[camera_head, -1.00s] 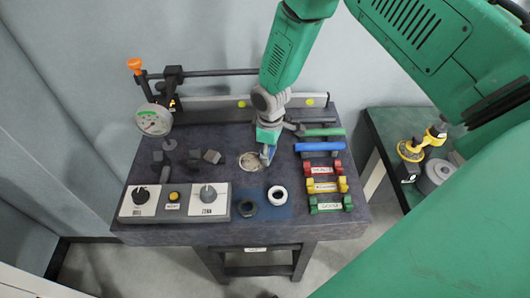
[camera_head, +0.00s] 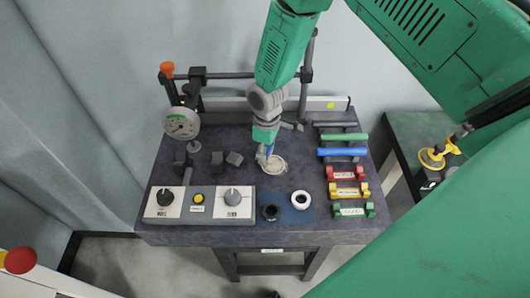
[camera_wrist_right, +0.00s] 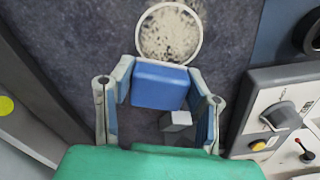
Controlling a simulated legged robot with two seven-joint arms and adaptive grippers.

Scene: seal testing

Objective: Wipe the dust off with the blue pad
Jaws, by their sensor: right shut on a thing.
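The blue pad (camera_wrist_right: 160,86) is held between the two fingers of my right gripper (camera_wrist_right: 158,92) in the right wrist view. In the head view my right gripper (camera_head: 265,157) points down at the left edge of a round, pale-rimmed spot (camera_head: 276,166) on the dark bench, with the pad (camera_head: 268,151) partly hidden. In the wrist view the spot (camera_wrist_right: 169,35) holds patchy beige dust with darker specks, and the pad overlaps its near edge. I cannot tell whether the pad touches the surface. My left gripper is not in view.
A dial gauge (camera_head: 182,123) on a stand is at the back left. A control panel (camera_head: 200,203) is at the front left. Black (camera_head: 271,212) and white (camera_head: 301,200) rings lie on a blue mat. Coloured bars (camera_head: 342,152) and labelled red, yellow and green pieces (camera_head: 347,190) line the right.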

